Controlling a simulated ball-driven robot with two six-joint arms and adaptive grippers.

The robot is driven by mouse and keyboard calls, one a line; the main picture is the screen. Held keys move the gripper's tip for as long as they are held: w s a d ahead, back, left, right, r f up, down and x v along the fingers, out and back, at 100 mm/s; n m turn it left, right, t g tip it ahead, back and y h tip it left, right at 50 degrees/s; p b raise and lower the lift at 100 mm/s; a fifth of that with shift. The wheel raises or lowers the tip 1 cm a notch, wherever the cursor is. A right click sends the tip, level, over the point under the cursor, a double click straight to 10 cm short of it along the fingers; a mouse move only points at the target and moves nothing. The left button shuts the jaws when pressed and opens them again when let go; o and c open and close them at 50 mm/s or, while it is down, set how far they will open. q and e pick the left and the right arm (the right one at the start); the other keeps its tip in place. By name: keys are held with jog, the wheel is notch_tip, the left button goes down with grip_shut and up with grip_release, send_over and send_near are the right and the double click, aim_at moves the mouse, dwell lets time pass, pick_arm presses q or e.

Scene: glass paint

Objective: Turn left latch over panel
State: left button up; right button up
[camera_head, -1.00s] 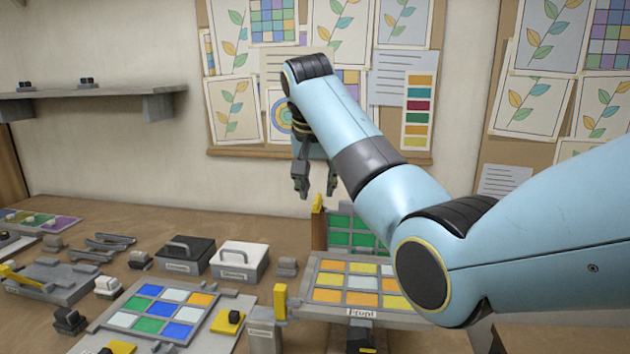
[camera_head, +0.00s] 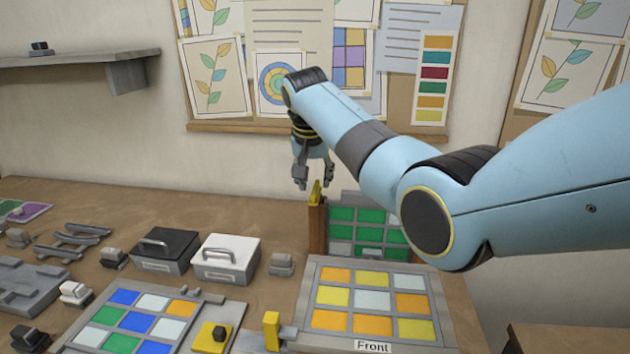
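A panel of green and pale panes (camera_head: 370,214) stands upright at the back, with a brown post (camera_head: 317,232) at its left. A yellow latch (camera_head: 315,192) sits at the top of this post and looks upright. My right gripper (camera_head: 314,184) points down around the top of this latch in the picture. Its fingers are apart, and I cannot tell whether they touch it. My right arm hides the panel's right side. In front lies a flat panel (camera_head: 372,301) of yellow, orange and pale panes, marked "Front". Another yellow latch (camera_head: 271,330) is at its left. My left gripper is out of view.
A black box (camera_head: 166,252) and a white box (camera_head: 225,260) stand left of the post. A blue, green and white pane panel (camera_head: 137,320) lies front left, beside a yellow block with a black knob (camera_head: 212,337). Bare table lies behind the boxes.

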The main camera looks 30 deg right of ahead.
jog(key=shift+x, duration=1.2)
grip_shut()
